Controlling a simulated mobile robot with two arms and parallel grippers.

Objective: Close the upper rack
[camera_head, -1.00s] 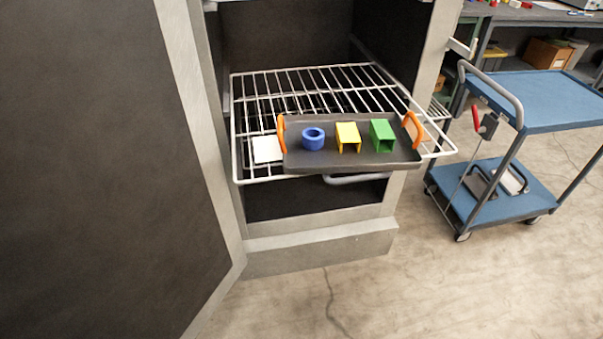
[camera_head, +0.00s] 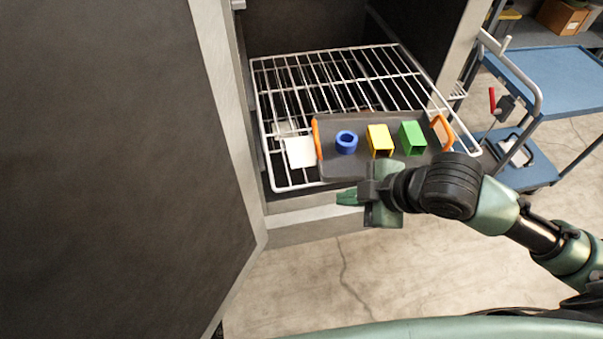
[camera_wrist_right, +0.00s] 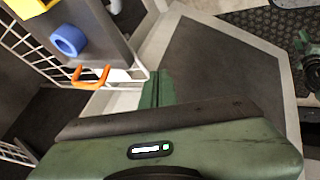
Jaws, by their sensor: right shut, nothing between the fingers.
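The upper rack (camera_head: 283,165) is a white wire rack, pulled out of the dark cabinet toward me. A dark tray (camera_head: 365,167) with orange handles lies on its front part and carries a blue ring (camera_head: 346,142), a yellow piece (camera_head: 380,140) and a green piece (camera_head: 412,138). My right gripper (camera_head: 348,197) is shut and empty, in front of the rack's front edge and pointing left. In the right wrist view its shut green fingers (camera_wrist_right: 156,88) are close to the rack's wire corner; I cannot tell whether they touch.
The open dark cabinet door (camera_head: 100,150) fills the left side. A white square (camera_head: 300,152) shows beside the tray. A blue cart (camera_head: 555,80) stands at the right. Bare floor (camera_head: 300,290) lies in front of the cabinet.

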